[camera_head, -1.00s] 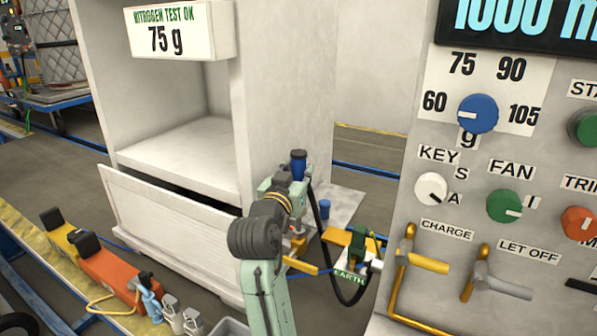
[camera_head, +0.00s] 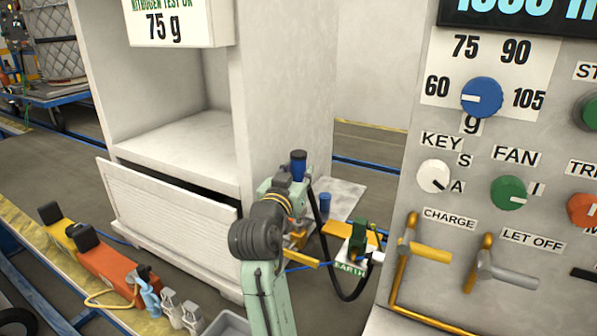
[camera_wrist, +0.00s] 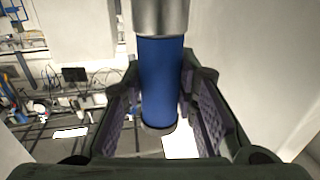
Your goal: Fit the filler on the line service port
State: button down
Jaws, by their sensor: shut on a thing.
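My gripper (camera_wrist: 165,100) is shut on a blue cylinder with a silver metal collar, which I take to be the filler (camera_wrist: 161,80). In the wrist view it sits upright between the purple-lined fingers. In the head view a blue cylinder (camera_head: 298,166) with a dark top rises at my wrist, and a black hose (camera_head: 318,218) hangs close beside it. My arm hides the fingertips there. A second, smaller blue cylinder (camera_head: 325,203) stands just right of my wrist, at the white plate beside the cabinet. I cannot make out the line service port for certain.
A white cabinet (camera_head: 285,80) with a tilted front panel stands behind my arm. The control console (camera_head: 415,165) with knobs and yellow handles is at right. A green EARTH fitting (camera_head: 356,240) is close right of my gripper. Orange and yellow tools (camera_head: 105,275) lie at lower left.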

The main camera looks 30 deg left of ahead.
jog(key=shift+f+b, duration=0.9)
jog(key=shift+f, duration=0.35)
jog(key=c, duration=1.2)
grip_release()
jog(key=shift+f, duration=0.1)
jog(key=shift+s, duration=0.1)
jog(key=v, duration=1.2)
